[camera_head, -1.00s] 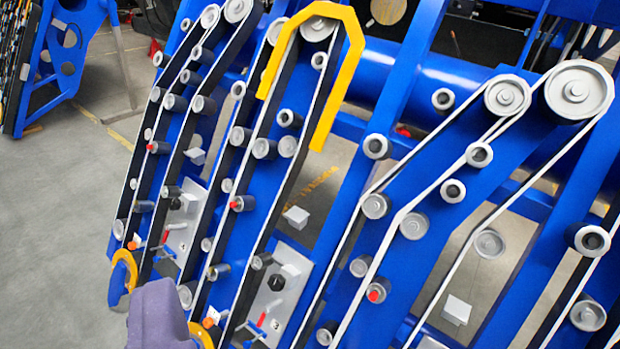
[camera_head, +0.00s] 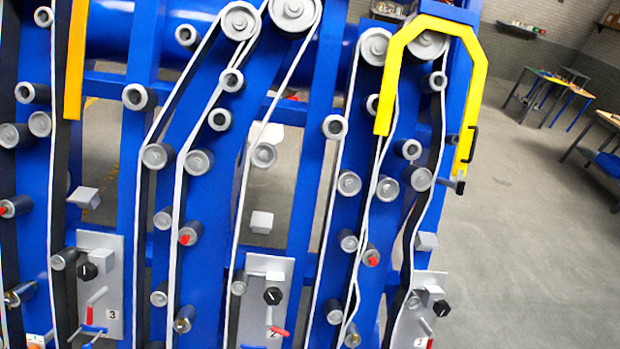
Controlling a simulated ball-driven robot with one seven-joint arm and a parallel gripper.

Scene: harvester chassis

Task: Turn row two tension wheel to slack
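I cannot tell for sure which part is the tension wheel. Grey rollers and a red-tipped roller (camera_head: 190,234) sit along the row. My gripper is not in view.
A row to the left has a plate marked 3 (camera_head: 112,314). The right row has a wavy belt (camera_head: 364,225), a yellow guard (camera_head: 474,90) and another plate (camera_head: 415,318) with a black knob. Open floor (camera_head: 530,230) lies right, with tables (camera_head: 560,85) behind.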

